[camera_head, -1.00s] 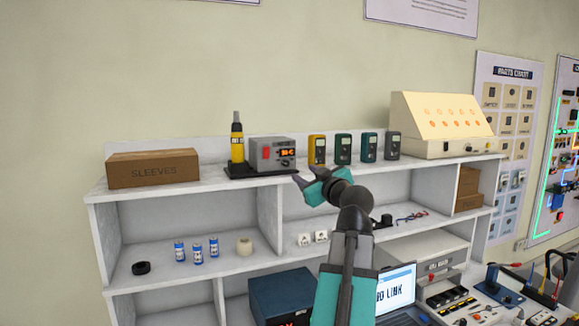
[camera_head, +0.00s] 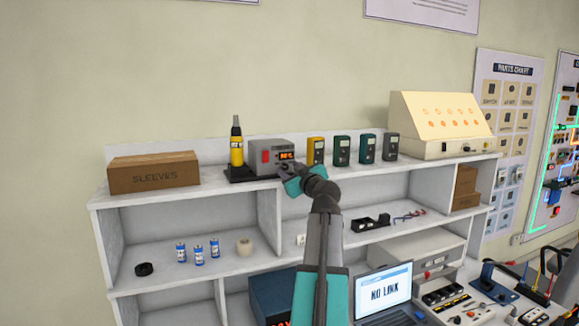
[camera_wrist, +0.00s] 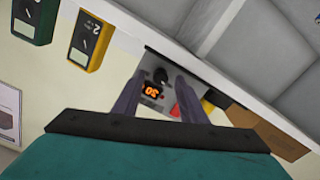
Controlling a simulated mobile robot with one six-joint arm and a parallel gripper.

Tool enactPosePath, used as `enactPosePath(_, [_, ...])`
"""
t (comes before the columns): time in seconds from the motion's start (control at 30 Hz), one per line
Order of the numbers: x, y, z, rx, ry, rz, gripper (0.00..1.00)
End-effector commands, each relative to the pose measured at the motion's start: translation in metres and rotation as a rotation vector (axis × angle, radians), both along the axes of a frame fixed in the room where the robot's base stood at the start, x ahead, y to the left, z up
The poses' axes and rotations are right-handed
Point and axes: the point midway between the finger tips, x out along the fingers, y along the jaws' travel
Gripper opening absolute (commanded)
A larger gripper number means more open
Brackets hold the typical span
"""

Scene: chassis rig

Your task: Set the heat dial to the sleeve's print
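The heat station (camera_head: 260,157) is a grey box on the top shelf with a red switch and a lit orange display (camera_head: 286,155). In the wrist view its black dial (camera_wrist: 161,76) shows beside the display (camera_wrist: 153,91), which is turned over and hard to read fully. My gripper (camera_head: 285,168) is at the front of the station, covering the dial in the head view. In the wrist view its two fingers (camera_wrist: 160,70) are apart, with the dial in the gap; contact is not visible. A cardboard box marked SLEEVES (camera_head: 154,177) stands at the left. No sleeve print is readable.
A yellow heat tool (camera_head: 237,148) stands left of the station. Several meters, including a yellow one (camera_head: 316,150), stand close on its right, then a cream sloped panel (camera_head: 440,120). Below are blue-labelled cans (camera_head: 199,251) and a laptop (camera_head: 385,295).

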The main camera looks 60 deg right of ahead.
Motion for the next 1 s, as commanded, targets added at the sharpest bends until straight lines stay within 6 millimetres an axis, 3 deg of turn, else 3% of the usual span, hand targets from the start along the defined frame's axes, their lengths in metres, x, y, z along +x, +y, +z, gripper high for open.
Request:
enactPosePath(0.47, [0.0078,-0.0048,-0.0003,-0.001,0.001,0.0,0.39])
enactPosePath(0.7, [0.0075,-0.0049,-0.0001,-0.001,-0.001,0.0,0.0])
enactPosePath(1.0, [0.0069,-0.0058,-0.0002,0.01,-0.01,-0.002,0.0])
